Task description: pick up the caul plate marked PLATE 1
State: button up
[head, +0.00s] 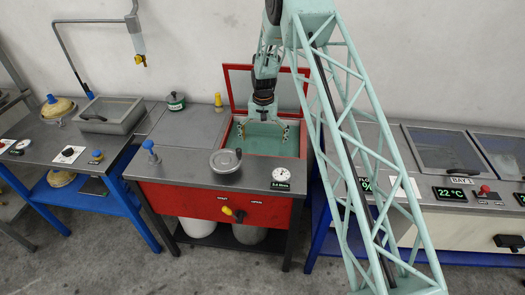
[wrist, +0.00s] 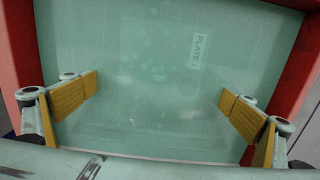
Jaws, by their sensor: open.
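The caul plate marked PLATE 1 (wrist: 150,100) lies inside a red-rimmed tank (head: 296,140) whose lid (head: 240,88) stands raised at the back. In the wrist view its label reads PLATE 1, turned sideways, right of the middle. The surface looks pale green with round bubble-like spots; I cannot tell the plate's edges from the greenish tank contents. My gripper (head: 264,130) hangs over the tank, pointing down. In the wrist view my gripper (wrist: 158,92) has its two yellow-padded fingers wide apart, nothing between them. The gap between fingertips and plate cannot be judged.
The tank's red walls (wrist: 292,75) stand close around my fingers. A green pot (head: 176,102) and a yellow bottle (head: 218,102) stand to the left. Glass-lidded bays are at right.

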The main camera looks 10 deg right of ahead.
jog(key=shift+f, duration=0.95)
jog(key=shift+c, duration=0.4)
grip_shut()
dwell(0.3)
